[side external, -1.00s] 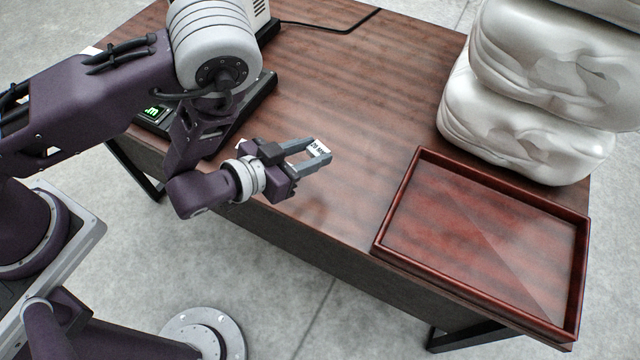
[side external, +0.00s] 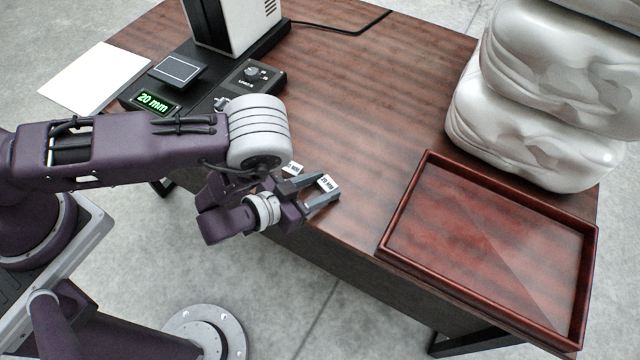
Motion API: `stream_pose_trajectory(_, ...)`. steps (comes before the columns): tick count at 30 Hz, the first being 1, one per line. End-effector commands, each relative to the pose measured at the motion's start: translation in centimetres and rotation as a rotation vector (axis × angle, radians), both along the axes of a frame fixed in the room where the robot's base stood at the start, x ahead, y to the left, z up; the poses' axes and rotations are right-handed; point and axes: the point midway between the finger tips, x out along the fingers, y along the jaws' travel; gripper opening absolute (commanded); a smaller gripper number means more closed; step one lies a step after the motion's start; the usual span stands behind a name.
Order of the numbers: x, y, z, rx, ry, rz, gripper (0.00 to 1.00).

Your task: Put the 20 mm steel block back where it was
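The 20 mm steel block (side external: 327,184) shows as a small piece with a white face marked "20 mm". It sits between the fingertips of my gripper (side external: 322,188), which looks shut on it, over the front part of the table. Its lower part is hidden by the fingers. A second small white label (side external: 293,168), partly hidden and ending in "MM", shows just behind my gripper. I cannot tell whether it is on another block or on the table.
A machine (side external: 228,25) with a control box and a green "20 mm" display (side external: 153,103) stands at the left. White paper (side external: 95,78) lies beside it. An empty red-brown tray (side external: 400,215) is at the right, with stacked white sacks (side external: 535,130) behind. The table's middle is clear.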

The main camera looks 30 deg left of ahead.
Motion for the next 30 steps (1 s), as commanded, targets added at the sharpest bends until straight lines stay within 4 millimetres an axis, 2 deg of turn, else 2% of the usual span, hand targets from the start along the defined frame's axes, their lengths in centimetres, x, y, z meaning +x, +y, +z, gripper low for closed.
stream_pose_trajectory(11,0.0,0.0,0.3,0.0,0.0,0.0,0.58)
stream_pose_trajectory(21,-5.5,2.3,2.6,0.003,0.004,0.001,0.58)
stream_pose_trajectory(25,-6.4,2.6,3.1,0.0,0.001,0.0,0.58)
stream_pose_trajectory(30,-6.4,2.7,3.2,-0.001,0.0,0.0,0.58)
